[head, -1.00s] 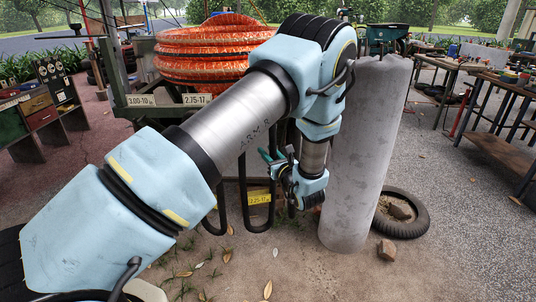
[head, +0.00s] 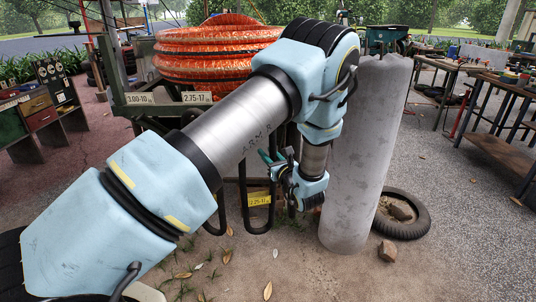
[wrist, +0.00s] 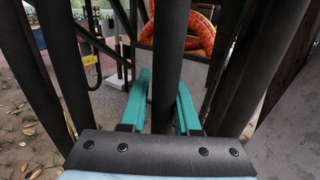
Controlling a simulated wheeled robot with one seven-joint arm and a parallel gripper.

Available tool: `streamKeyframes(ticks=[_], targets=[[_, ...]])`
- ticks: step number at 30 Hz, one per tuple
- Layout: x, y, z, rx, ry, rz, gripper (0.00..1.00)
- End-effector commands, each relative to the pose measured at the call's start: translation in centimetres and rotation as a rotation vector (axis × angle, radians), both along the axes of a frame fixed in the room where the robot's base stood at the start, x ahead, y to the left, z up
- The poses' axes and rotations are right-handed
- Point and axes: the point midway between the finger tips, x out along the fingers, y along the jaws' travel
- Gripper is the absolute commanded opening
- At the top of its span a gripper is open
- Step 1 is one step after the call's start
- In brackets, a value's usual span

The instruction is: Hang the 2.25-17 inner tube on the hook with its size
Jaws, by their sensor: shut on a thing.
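My gripper (head: 272,158) is low in front of the cart, left of the grey pillar. In the wrist view its teal fingers (wrist: 160,105) are shut on a thick black strand of the inner tube (wrist: 169,70), which runs upright between them. In the head view black tube loops (head: 245,215) hang below and beside the gripper. A yellow tag (head: 258,199) reading 2.25-17 shows among them; I cannot tell whether it is on the held tube. Plates reading 3.00-10 (head: 139,98) and 2.75-17 (head: 197,97) are on the cart. My arm hides the area right of them, and no 2.25-17 hook is visible.
The grey pillar (head: 365,150) stands close right of my gripper. A tire (head: 415,231) and a stone (head: 389,251) lie beside it. Orange hose (head: 205,70) is coiled on the cart. More black strands (wrist: 55,60) flank the fingers. The front ground is mostly clear.

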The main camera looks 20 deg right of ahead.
Motion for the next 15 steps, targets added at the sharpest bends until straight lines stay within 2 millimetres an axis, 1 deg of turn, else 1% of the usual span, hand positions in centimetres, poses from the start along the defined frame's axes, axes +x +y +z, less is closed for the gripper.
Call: streamKeyframes(ticks=[1,9,10,15], targets=[[0.02,0.0,0.07,0.0,-0.001,0.0,0.34],[0.01,0.0,0.04,0.0,-0.001,0.0,0.64],[0.01,0.0,0.03,0.0,-0.001,0.0,0.65],[-0.02,0.01,-0.06,0.0,0.001,0.0,0.65]])
